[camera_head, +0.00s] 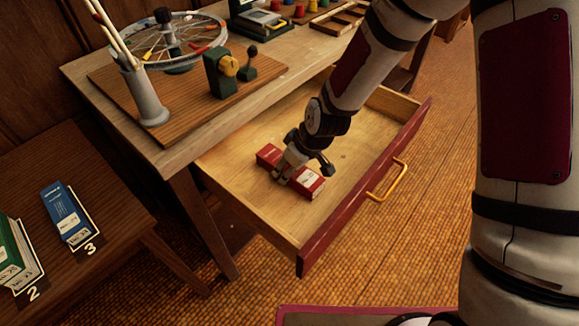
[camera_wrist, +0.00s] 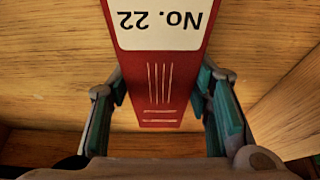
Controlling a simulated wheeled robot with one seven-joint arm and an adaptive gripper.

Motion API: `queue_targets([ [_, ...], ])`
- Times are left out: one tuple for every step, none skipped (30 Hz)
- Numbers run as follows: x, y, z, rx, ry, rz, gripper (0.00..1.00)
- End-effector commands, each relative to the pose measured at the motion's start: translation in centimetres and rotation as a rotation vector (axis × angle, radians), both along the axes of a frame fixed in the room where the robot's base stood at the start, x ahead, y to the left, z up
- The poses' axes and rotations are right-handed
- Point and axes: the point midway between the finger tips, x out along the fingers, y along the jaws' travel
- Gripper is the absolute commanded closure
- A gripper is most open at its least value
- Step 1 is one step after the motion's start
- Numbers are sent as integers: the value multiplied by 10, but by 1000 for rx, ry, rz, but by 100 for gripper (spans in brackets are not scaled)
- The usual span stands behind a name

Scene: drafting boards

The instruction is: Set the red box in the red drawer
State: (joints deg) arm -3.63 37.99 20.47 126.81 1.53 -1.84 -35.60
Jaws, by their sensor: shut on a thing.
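The red box (camera_head: 308,187) is inside the open red drawer (camera_head: 343,213), low at its bare wooden floor. In the wrist view the red box (camera_wrist: 159,90) shows a white label reading "No. 22", upside down. My gripper (camera_head: 286,176) reaches down into the drawer and is shut on the box around its middle. In the wrist view my gripper's fingers (camera_wrist: 162,92) stand on either side of the box. I cannot tell whether the box touches the drawer floor.
The drawer has a yellow handle (camera_head: 387,180) on its red front. The wooden desk (camera_head: 175,150) above it bears a wheel (camera_head: 172,40) and a cup of sticks (camera_head: 147,95). A lower table at left holds a blue box (camera_head: 66,214) and a green box (camera_head: 14,256). The rest of the drawer is empty.

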Motion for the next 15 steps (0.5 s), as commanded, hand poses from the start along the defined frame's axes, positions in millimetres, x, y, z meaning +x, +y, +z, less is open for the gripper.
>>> queue_targets([
  [0,0,-2,1,-2,1,91],
  [1,0,-2,0,-3,0,91],
  [1,0,-1,1,-4,0,91],
  [1,0,-1,1,-4,0,91],
  [1,0,-1,1,-4,0,91],
  [1,0,-1,0,-3,0,91],
  [1,0,-1,0,-3,0,91],
  [1,1,-1,0,-3,0,91],
  [1,1,-2,1,-2,1,91],
  [1,0,-4,1,-2,1,91],
  [1,1,-5,1,-2,1,91],
  [0,0,-5,0,-2,1,50],
  [0,0,-4,0,-2,1,43],
  [0,0,-4,0,-2,1,36],
  [0,0,-4,0,-2,1,34],
])
